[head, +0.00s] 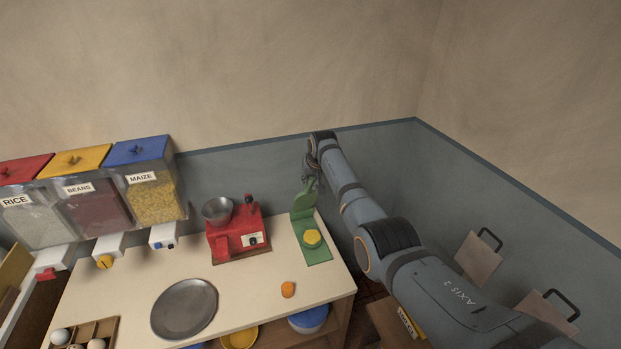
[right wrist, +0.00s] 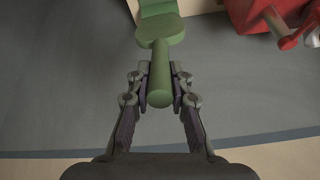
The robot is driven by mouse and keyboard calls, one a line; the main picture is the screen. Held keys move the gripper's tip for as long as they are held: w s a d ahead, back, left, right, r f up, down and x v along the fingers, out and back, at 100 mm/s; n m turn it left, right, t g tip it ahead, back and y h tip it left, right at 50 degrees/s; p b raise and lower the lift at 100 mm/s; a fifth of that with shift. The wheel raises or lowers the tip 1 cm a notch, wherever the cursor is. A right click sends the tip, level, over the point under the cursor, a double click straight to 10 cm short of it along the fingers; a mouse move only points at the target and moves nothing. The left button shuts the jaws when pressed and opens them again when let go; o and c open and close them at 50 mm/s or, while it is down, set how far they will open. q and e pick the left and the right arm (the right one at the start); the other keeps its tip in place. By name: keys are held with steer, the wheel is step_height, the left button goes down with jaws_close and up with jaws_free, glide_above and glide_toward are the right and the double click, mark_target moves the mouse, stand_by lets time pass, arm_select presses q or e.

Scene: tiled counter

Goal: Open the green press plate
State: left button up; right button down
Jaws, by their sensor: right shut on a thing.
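The green press (head: 318,250) stands at the right end of the counter, with a round yellow piece (head: 312,238) on its base. Its upper plate (head: 303,203) is raised and tilted up at the back. My right gripper (head: 311,172) is at the plate's handle, above the back of the press. In the right wrist view my right gripper (right wrist: 160,92) is shut on the green handle (right wrist: 160,75), with a finger on each side of it. My left gripper is not in view.
A grey plate (head: 184,308) and an orange piece (head: 288,289) lie in front. Dispensers for rice, beans and maize (head: 152,195) stand at left. The wall is close behind.

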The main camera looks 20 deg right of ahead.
steer(key=shift+w+a+r, duration=0.1)
steer(key=shift+w, duration=0.05)
steer(key=c, duration=1.2)
jaws_free()
steer(key=v, duration=1.1)
steer(key=shift+r, duration=0.4)
